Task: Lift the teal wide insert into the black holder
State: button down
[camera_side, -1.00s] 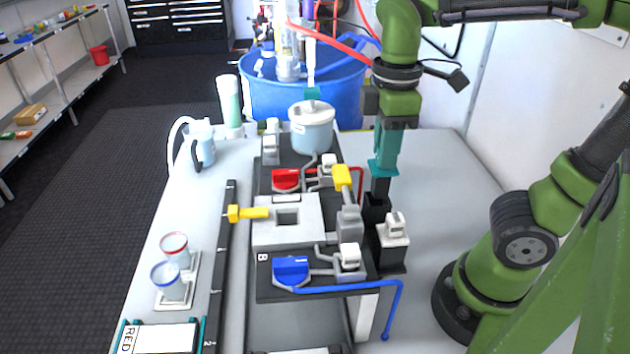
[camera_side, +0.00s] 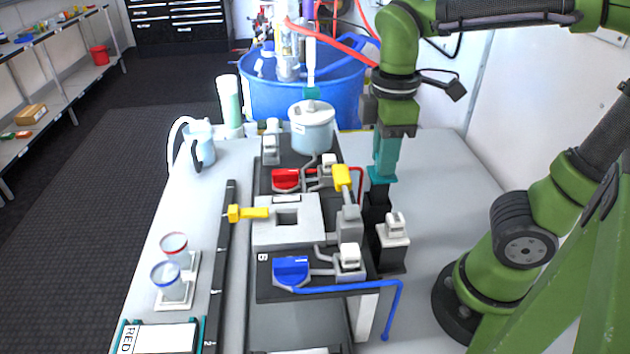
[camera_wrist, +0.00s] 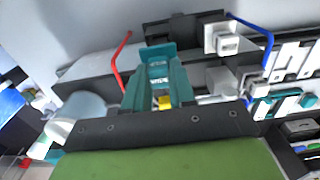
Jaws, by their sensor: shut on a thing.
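My gripper (camera_side: 385,160) points down at the right of the work board and is shut on the teal wide insert (camera_side: 382,175). The insert's flat teal flange shows at the fingertips. A narrow dark part shows below it, right over the black holder (camera_side: 377,212). I cannot tell how deep that part sits in the holder. In the wrist view, the teal fingers of my gripper (camera_wrist: 159,80) close around the teal insert (camera_wrist: 158,52), and dark blocks lie behind it. The contact between insert and holder is hidden there.
A white-topped block (camera_side: 393,230) stands close to the right of the holder. A grey valve with a yellow handle (camera_side: 342,178) is close on the left. A blue pipe (camera_side: 345,287) runs in front. The bench to the right (camera_side: 440,180) is clear.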

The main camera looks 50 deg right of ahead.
jog(key=shift+f, duration=0.3)
jog(key=shift+f, duration=2.1)
jog(key=shift+c, duration=2.3)
grip_release()
jog(key=shift+r, duration=4.05)
